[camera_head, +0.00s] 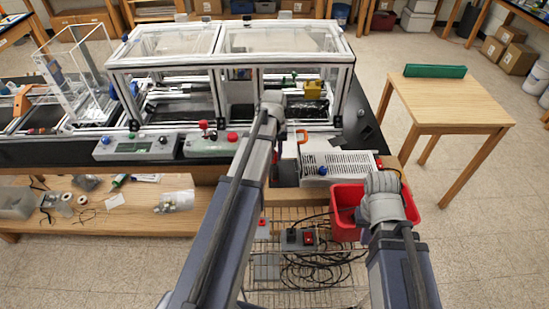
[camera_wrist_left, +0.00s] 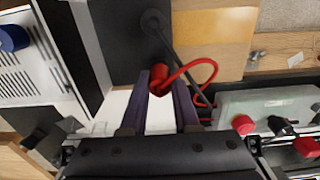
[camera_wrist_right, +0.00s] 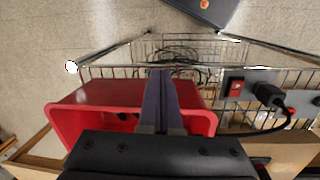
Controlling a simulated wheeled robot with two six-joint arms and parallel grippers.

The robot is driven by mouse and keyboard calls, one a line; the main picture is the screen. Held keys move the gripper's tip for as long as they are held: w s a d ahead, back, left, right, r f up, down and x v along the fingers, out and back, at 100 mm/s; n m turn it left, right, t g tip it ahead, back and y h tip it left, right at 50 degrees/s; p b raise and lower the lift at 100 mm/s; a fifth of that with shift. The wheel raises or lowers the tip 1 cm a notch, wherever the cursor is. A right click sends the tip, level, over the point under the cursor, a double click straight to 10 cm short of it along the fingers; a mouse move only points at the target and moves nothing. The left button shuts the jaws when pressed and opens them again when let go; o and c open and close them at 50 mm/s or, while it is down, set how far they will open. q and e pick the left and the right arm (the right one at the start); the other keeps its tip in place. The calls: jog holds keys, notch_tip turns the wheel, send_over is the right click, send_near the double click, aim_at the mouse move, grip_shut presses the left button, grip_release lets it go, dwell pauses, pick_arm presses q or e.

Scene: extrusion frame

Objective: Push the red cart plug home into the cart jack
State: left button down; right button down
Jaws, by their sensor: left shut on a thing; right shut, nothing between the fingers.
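My left gripper (camera_wrist_left: 168,90) is shut on the red cart plug (camera_wrist_left: 158,74), which sits between its fingertips in the left wrist view. A red cable loop (camera_wrist_left: 207,68) curves off to the right of the plug. The plug's tip lies close to a black panel (camera_wrist_left: 126,40); whether it touches anything there I cannot tell. I cannot make out the cart jack. In the head view my left arm hides the plug; only an orange-red loop (camera_head: 303,137) shows. My right gripper (camera_wrist_right: 160,78) is shut and empty, above the red bin (camera_wrist_right: 95,95).
A wire basket (camera_wrist_right: 190,48) holds coiled black cables. Beside it a black box with a red switch (camera_wrist_right: 236,88) has a black plug (camera_wrist_right: 270,95) in it. A black cable (camera_wrist_left: 177,52) crosses near my left fingers. A white vented box (camera_head: 340,163) stands close by.

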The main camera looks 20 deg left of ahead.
pick_arm(q)
jog(key=shift+r+p, duration=2.1)
jog(key=shift+r, duration=0.15)
jog(key=shift+f, duration=0.1)
